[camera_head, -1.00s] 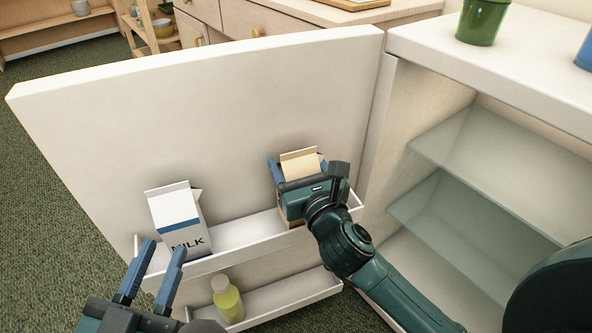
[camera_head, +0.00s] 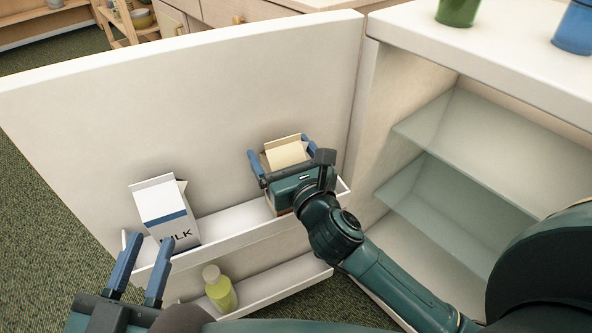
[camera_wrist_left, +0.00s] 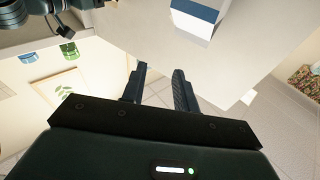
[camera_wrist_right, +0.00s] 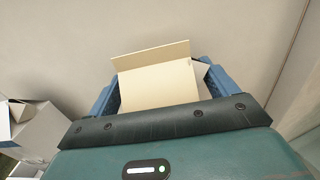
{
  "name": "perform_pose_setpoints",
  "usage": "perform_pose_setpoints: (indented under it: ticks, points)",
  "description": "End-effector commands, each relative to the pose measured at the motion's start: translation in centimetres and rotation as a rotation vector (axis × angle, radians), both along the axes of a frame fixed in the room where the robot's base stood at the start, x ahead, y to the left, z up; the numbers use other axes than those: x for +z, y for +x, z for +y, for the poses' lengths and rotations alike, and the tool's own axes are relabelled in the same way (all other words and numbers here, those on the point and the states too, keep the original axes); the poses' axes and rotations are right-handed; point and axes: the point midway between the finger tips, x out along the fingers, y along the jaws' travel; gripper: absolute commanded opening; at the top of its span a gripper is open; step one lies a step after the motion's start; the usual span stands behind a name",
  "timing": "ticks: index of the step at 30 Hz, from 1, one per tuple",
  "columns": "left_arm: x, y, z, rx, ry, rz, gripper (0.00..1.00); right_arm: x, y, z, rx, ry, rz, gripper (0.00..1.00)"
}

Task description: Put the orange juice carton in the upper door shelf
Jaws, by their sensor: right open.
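The orange juice carton (camera_head: 286,154), with a cream top and its label hidden, stands at the right end of the upper door shelf (camera_head: 232,226). My right gripper (camera_head: 283,158) is open around it, one finger on each side. In the right wrist view the carton's cream top (camera_wrist_right: 155,78) shows between the blue fingers, and its lower part is hidden. My left gripper (camera_head: 149,243) is open and empty in front of the shelf's left end; its dark fingers also show apart in the left wrist view (camera_wrist_left: 159,72).
A milk carton (camera_head: 165,213) leans in the upper shelf's left part. A yellow-green bottle (camera_head: 221,292) stands in the lower door shelf (camera_head: 275,285). The open fridge with glass shelves (camera_head: 455,190) is at right. A green cup (camera_head: 458,11) and blue cup (camera_head: 576,28) stand on top.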

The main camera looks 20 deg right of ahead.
Motion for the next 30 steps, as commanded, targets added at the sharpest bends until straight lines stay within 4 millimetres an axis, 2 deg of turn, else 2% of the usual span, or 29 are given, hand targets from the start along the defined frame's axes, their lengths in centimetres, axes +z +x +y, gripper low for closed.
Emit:
perform_pose_setpoints:
  ticks: [4, 12, 18, 23, 26, 29, 30]
  points:
    - [0.5, 0.0, 0.0, 0.003, 0.012, -0.007, 0.3, 0.0, -2.6, -0.2, 0.0, -0.001, 0.006, 0.85]
    - [-0.4, 0.1, 0.2, 0.011, 0.033, 0.008, 0.3, -0.1, -8.0, -0.7, 0.0, 0.0, 0.005, 0.85]
    - [-0.5, 0.1, 0.2, 0.013, 0.03, 0.008, 0.3, -0.1, -10.5, -0.9, 0.001, 0.002, 0.003, 0.85]
    - [-0.3, 0.1, 0.2, 0.014, 0.025, 0.006, 0.3, 0.2, -11.3, -1.0, -0.002, -0.02, -0.009, 0.85]
    - [-0.3, 0.1, 0.2, 0.014, 0.024, 0.006, 0.3, 1.0, -11.5, -1.2, -0.009, -0.14, -0.065, 0.85]
    - [-0.2, 0.0, 0.2, 0.014, 0.024, 0.005, 0.3, 2.7, -11.9, -1.2, -0.03, -0.399, -0.176, 0.85]
    - [-0.2, 0.0, 0.2, 0.013, 0.023, 0.004, 0.3, 3.4, -12.1, -1.1, -0.041, -0.535, -0.232, 0.85]
